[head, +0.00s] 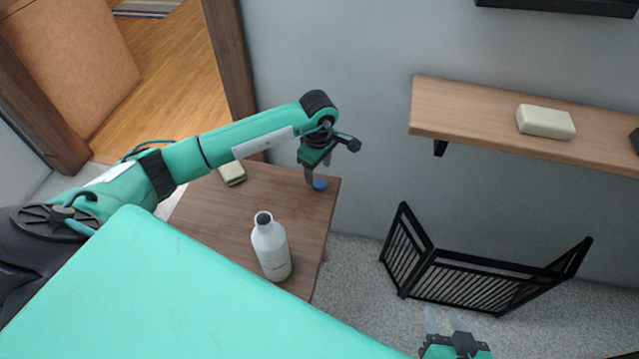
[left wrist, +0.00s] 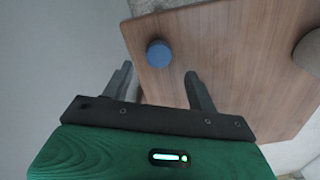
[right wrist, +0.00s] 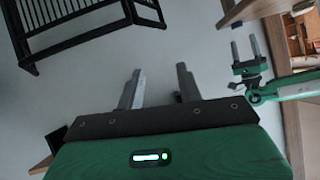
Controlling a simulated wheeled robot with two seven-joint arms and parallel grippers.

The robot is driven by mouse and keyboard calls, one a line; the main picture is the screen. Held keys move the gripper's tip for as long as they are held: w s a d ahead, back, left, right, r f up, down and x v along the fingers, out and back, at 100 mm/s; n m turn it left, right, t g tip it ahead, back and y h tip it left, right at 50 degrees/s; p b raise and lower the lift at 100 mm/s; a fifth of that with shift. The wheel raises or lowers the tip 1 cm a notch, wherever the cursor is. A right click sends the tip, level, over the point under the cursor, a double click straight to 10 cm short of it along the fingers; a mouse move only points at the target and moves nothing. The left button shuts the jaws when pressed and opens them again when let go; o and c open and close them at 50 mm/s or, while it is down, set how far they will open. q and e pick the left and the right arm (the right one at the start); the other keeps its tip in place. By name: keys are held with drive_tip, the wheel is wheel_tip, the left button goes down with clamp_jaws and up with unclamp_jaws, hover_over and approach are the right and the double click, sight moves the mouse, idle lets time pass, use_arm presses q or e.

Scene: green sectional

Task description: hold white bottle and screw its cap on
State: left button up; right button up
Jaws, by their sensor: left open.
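The white bottle (head: 270,248) stands upright on the wooden table, its dark open neck facing up with no cap on it. The blue cap (head: 320,184) lies on the table near its far right edge; in the left wrist view the cap (left wrist: 159,54) sits beyond and between the fingertips. My left gripper (head: 318,172) is open and empty, just above and beside the cap, apart from it. My right gripper (head: 443,321) is at the bottom of the head view, away from the table; in the right wrist view its fingers (right wrist: 158,82) are apart with nothing between them.
The wooden table (head: 210,215) also bears a pale soap-like block (head: 232,173) at the back. A wall shelf (head: 470,114) with another pale block (head: 545,121) is at upper right. A black folding rack (head: 465,284) stands on the floor right of the table.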

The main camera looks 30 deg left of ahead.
sight(321, 183)
use_arm(q)
drive_tip(key=f, duration=0.3)
drive_tip(key=f+b, duration=0.1)
drive_tip(key=shift+d+f, duration=0.35)
drive_tip(key=shift+f, duration=0.3)
use_arm(e)
drive_tip(key=shift+w+a+r+t+y, duration=0.1)
drive_tip(key=shift+a+r+t+y, duration=0.15)
drive_tip(key=shift+a+t, duration=0.5)
drive_tip(key=shift+f, duration=0.1)
use_arm(q)
drive_tip(key=shift+w, duration=0.1)
drive_tip(key=c, duration=1.1)
